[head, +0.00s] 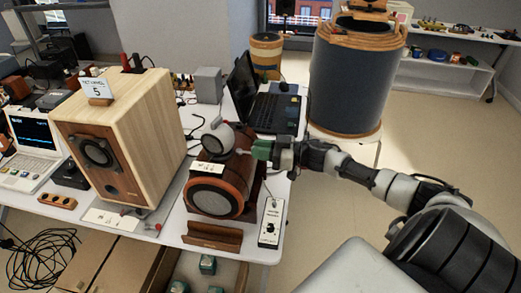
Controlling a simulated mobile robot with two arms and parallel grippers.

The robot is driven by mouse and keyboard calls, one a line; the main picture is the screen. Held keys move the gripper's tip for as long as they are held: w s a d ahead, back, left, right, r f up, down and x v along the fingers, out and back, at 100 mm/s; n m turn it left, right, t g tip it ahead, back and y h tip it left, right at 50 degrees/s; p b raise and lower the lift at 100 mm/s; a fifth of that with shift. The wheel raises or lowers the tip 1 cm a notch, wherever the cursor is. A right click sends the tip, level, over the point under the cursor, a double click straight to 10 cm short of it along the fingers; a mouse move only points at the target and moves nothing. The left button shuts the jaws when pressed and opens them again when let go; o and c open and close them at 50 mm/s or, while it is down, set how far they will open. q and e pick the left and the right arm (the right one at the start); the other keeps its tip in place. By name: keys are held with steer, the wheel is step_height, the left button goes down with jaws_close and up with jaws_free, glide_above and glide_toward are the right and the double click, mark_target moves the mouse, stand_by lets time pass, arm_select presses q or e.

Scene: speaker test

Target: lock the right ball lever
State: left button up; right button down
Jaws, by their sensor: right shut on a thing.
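A white ball-shaped unit (218,138) with a dark round front sits on top of a brown wooden round speaker (212,197) on the white table. My right gripper (248,150) reaches in from the right and is at the right side of the ball unit. Its fingers are shut on a small part there, which looks like the right ball lever; the lever is mostly hidden by the fingers, and its angle cannot be told. My left gripper is not in view.
A large wooden speaker (135,130) with a card marked 5 stands left. A laptop (268,108) is behind the gripper. A small white box (271,222) lies at the table's front right. A big dark drum (355,85) stands behind my right arm.

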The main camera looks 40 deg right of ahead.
steer(key=shift+f, duration=0.1)
steer(key=c, duration=1)
jaws_free()
steer(key=shift+c, duration=0.2)
steer(key=b+v, duration=0.1)
steer(key=v, duration=0.9)
steer(key=shift+s+d, duration=0.25)
